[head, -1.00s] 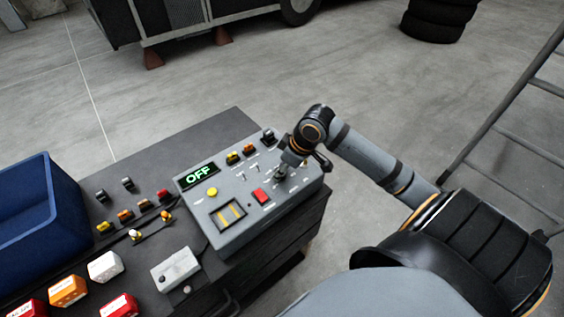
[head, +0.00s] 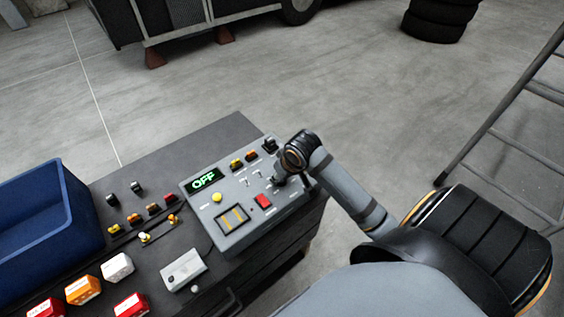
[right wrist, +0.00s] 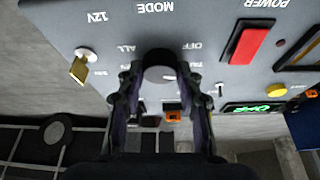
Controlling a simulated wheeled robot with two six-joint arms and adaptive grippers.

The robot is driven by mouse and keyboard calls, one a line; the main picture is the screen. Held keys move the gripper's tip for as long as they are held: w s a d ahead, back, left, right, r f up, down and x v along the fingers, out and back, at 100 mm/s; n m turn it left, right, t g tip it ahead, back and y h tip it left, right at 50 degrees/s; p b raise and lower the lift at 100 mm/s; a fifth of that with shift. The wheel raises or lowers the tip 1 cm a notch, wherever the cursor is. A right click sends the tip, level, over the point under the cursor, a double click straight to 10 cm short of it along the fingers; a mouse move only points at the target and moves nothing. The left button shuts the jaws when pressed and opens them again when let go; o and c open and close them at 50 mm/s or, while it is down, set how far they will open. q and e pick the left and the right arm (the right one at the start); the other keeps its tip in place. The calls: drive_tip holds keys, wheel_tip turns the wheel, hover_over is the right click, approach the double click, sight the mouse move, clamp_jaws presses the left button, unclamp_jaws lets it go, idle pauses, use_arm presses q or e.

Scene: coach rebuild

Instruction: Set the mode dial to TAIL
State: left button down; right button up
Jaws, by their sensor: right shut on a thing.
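The grey control box (head: 228,219) sits on the bench; its green display (head: 204,180) reads OFF. The dark round mode dial (right wrist: 160,72) is under the MODE label in the right wrist view, with OFF and ALL printed on either side. A small white mark shows on the dial; which label it points at is unclear. My right gripper (right wrist: 159,82) is shut on the dial, one finger on each side. My left gripper is not in view.
Near the dial are a key (right wrist: 79,68) by the 12V label, a red power switch (right wrist: 250,42) and small toggles (right wrist: 219,90). A blue bin (head: 60,225) and several coloured boxes stand to the left. A ladder (head: 500,130) stands at right.

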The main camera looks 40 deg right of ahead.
idle(0.3)
drive_tip(key=o, duration=1.2)
drive_tip(key=shift+r, duration=0.1)
drive_tip(key=shift+s+r, duration=0.1)
drive_tip(key=shift+r, duration=0.2)
drive_tip(key=shift+v, duration=5.6)
